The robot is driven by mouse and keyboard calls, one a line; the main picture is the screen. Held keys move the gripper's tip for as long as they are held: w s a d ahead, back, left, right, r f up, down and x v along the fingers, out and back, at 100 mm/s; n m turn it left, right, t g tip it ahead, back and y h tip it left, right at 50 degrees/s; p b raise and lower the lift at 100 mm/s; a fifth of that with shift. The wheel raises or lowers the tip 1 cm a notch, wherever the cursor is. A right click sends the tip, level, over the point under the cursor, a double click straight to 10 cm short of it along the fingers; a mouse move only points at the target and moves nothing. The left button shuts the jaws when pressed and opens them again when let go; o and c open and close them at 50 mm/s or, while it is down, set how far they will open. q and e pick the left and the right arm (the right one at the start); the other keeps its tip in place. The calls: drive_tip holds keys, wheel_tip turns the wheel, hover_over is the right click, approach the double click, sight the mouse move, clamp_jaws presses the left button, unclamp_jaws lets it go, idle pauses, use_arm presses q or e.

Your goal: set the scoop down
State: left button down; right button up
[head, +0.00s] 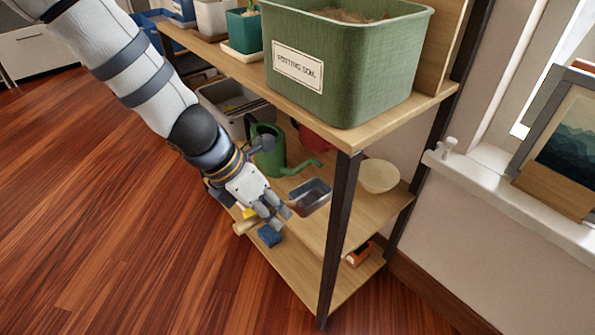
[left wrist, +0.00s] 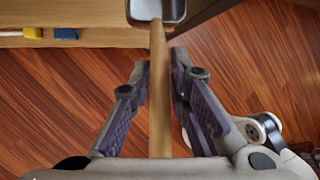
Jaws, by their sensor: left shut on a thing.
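The scoop has a grey metal pan (head: 310,196) and a wooden handle (left wrist: 159,95). My left gripper (head: 277,212) is shut on the handle, which runs between its two fingers in the left wrist view (left wrist: 160,75). The pan also shows at the top of the left wrist view (left wrist: 157,9), beyond the fingers. In the head view the pan appears over the middle shelf board (head: 300,232), near its front edge. I cannot tell whether it touches the board. My right gripper is not in view.
A green watering can (head: 269,160) and a cream bowl (head: 378,175) stand on the middle shelf. A blue block (head: 270,236) and a yellow one (head: 249,212) lie near its edge. A dark post (head: 339,225) stands right of the pan. The potting soil bin (head: 345,75) is above.

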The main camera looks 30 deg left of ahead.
sight(291, 201)
use_arm(q)
drive_tip(key=w+f, duration=0.1)
drive_tip(key=w+d+f, duration=0.1)
drive_tip(key=w, duration=0.1)
drive_tip(key=w+f+b, duration=0.1)
drive_tip(key=w, duration=0.1)
drive_tip(key=shift+w+d+f, duration=0.15)
drive_tip(key=shift+w+d, duration=0.05)
drive_tip(key=shift+d, duration=0.05)
drive_tip(key=w+f, duration=0.2)
drive_tip(key=w+d+f+b, duration=0.1)
drive_tip(key=w+f+b, duration=0.1)
drive_tip(key=w+f, duration=0.1)
drive_tip(key=shift+w+d+f, duration=0.4)
drive_tip(key=shift+w+f, duration=0.1)
drive_tip(key=shift+f, duration=0.1)
drive_tip(key=shift+w+f+b, duration=0.15)
drive_tip(key=shift+f+b, duration=0.55)
drive_tip(key=shift+f, duration=0.8)
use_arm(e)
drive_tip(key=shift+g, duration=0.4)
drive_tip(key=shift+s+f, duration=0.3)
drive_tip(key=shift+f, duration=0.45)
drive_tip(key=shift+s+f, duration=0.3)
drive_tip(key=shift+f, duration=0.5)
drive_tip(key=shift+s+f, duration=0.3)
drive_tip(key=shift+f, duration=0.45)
